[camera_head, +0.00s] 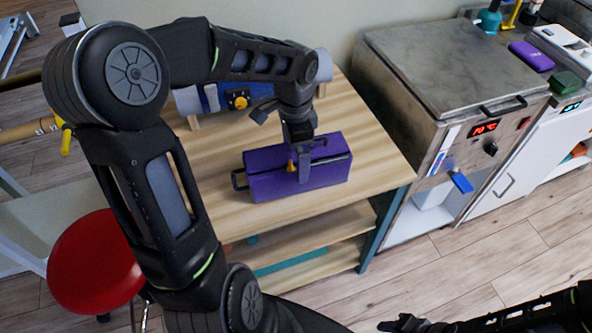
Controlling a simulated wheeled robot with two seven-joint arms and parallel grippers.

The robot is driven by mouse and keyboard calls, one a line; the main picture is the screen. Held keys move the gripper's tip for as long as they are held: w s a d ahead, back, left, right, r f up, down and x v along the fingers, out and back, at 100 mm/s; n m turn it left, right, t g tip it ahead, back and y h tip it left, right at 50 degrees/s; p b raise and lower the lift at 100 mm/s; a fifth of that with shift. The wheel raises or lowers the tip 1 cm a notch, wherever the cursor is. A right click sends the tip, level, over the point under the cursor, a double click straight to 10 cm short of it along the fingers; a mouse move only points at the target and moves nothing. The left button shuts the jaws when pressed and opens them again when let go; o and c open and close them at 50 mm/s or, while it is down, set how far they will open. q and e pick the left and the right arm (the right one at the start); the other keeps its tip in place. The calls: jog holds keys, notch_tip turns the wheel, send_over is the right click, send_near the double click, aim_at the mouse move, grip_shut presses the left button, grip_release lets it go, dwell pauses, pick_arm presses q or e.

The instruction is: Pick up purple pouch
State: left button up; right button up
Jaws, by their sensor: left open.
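A purple, box-shaped pouch (262,184) with a dark strip along its top and a dark handle at its left end lies on the wooden table. My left gripper (303,166) comes down over the middle of the pouch and is open. One finger shows in front of its near side; the other finger is hidden, and I cannot tell whether they touch it. A small yellow piece shows beside the finger. My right gripper (402,324) is low at the bottom right, far from the pouch, and its jaws are unclear.
The wooden table (372,150) has free room right of the pouch. A blue-grey roll-like item (212,98) is behind it. A steel heater cabinet (450,65) stands at right, with a smaller flat purple item (531,56) beyond. A red stool (92,265) is at left.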

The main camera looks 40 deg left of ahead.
pick_arm(q)
notch_tip(320, 180, down, 4)
jog(key=shift+f, duration=0.2)
dwell(0.5)
jog(key=c, duration=1.7)
jog(key=shift+r, duration=0.1)
notch_tip(320, 180, up, 10)
dwell(0.3)
